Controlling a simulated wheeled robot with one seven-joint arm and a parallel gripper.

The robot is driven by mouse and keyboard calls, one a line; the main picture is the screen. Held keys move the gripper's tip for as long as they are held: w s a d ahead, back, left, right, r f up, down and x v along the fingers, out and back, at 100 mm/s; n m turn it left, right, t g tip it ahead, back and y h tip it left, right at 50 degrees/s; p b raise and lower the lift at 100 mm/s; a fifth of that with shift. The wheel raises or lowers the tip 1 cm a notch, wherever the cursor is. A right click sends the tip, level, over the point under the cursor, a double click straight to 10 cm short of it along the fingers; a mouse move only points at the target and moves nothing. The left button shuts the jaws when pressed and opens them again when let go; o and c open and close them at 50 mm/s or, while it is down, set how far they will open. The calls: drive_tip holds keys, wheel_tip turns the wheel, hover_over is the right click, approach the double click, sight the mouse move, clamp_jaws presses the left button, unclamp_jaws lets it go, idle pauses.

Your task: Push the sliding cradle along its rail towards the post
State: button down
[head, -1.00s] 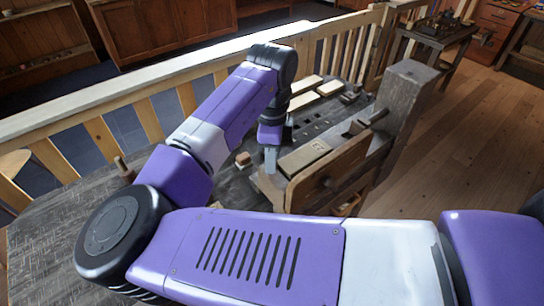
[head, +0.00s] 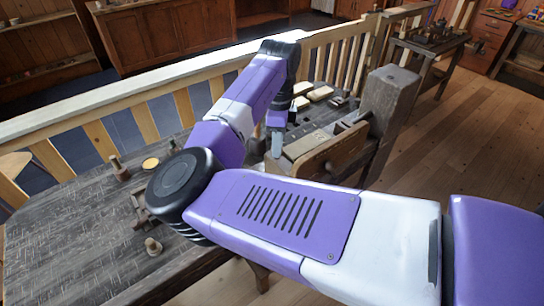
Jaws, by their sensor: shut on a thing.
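A wooden sliding cradle (head: 304,147) with a pale block-like top sits at the bench's far right end, beside an upright plank (head: 332,153). The thick dark wooden post (head: 390,100) stands upright to its right. My gripper (head: 277,146) points down at the cradle's left end, on the side away from the post. Its grey fingers look closed there; the exact contact is too small to make out. The rail is mostly hidden by the plank and my arm.
My arm crosses the foreground and hides part of the bench (head: 75,235). A pale railing (head: 150,85) runs behind. Pale blocks (head: 320,93) lie beyond my gripper. Small turned pieces, including a spool (head: 153,246), stand at left. Open floor (head: 470,165) lies at right.

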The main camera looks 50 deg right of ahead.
drive_tip(key=d, duration=0.2)
drive_tip(key=s+d, duration=0.1)
drive_tip(key=d, duration=0.2)
drive_tip(key=s+d+p, duration=0.1)
drive_tip(key=d, duration=0.1)
drive_tip(key=shift+s+d+r, duration=0.1)
drive_tip(key=shift+d, duration=0.25)
drive_tip(key=c, duration=1.1)
unclamp_jaws()
drive_tip(key=shift+o, duration=0.2)
wheel_tip(320, 180, up, 8)
drive_tip(key=b, duration=0.1)
drive_tip(key=shift+b, duration=0.3)
